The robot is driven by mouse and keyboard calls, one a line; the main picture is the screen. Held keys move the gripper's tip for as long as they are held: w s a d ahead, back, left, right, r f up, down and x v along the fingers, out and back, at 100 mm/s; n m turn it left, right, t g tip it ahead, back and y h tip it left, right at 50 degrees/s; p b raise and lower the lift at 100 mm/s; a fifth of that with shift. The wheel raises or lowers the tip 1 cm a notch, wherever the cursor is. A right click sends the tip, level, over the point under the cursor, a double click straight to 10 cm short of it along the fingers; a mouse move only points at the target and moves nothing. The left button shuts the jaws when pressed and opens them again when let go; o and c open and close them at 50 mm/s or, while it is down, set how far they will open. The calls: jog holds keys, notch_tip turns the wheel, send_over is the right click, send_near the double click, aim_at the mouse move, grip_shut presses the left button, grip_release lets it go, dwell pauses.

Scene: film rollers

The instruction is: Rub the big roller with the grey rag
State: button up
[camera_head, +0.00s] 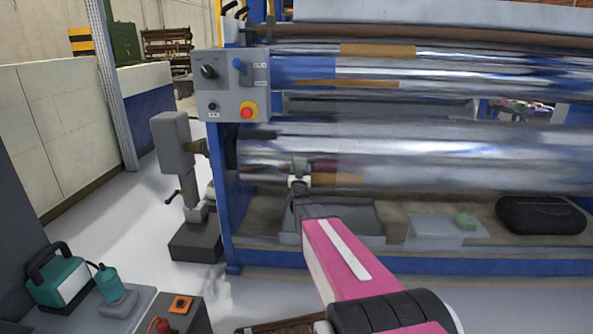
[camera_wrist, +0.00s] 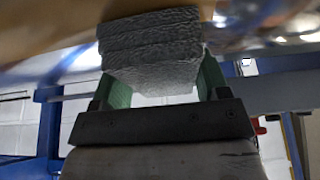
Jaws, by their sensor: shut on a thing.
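The big roller (camera_head: 430,155) is the wide, shiny metal cylinder across the lower part of the machine in the head view. My gripper (camera_head: 300,174) is in front of its left part. In the wrist view my gripper (camera_wrist: 163,80) has its green fingers shut on the folded grey rag (camera_wrist: 150,48). The rag's far edge is up against a tan and shiny curved surface, seemingly the roller (camera_wrist: 60,45); whether they press together is hard to tell. In the head view the rag is not clearly visible, hidden at the gripper.
Smaller rollers (camera_head: 460,68) run above the big one. A control box (camera_head: 231,84) with a red button is at upper left. Below are a grey tray (camera_head: 360,215), a pale box (camera_head: 433,230) with a green item, and a black case (camera_head: 541,214).

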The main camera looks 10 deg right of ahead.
aim_at(279, 163)
jog(key=d, duration=0.1)
jog(key=s+d, duration=0.1)
jog(key=d, duration=0.1)
jog(key=shift+d, duration=0.15)
dwell(0.4)
jog(key=shift+w+a, duration=0.25)
jog(key=shift+a, duration=0.6)
jog(key=shift+w+a, duration=0.2)
jog(key=shift+a, duration=0.65)
jog(key=shift+w+a, duration=0.35)
jog(key=shift+a, duration=0.75)
jog(key=shift+w+a, duration=0.4)
jog(key=shift+a, duration=0.65)
jog(key=shift+w+a, duration=0.35)
jog(key=shift+a, duration=0.75)
jog(key=shift+w+a, duration=0.35)
jog(key=shift+a, duration=0.45)
jog(key=shift+w+a, duration=0.35)
jog(key=shift+a, duration=0.4)
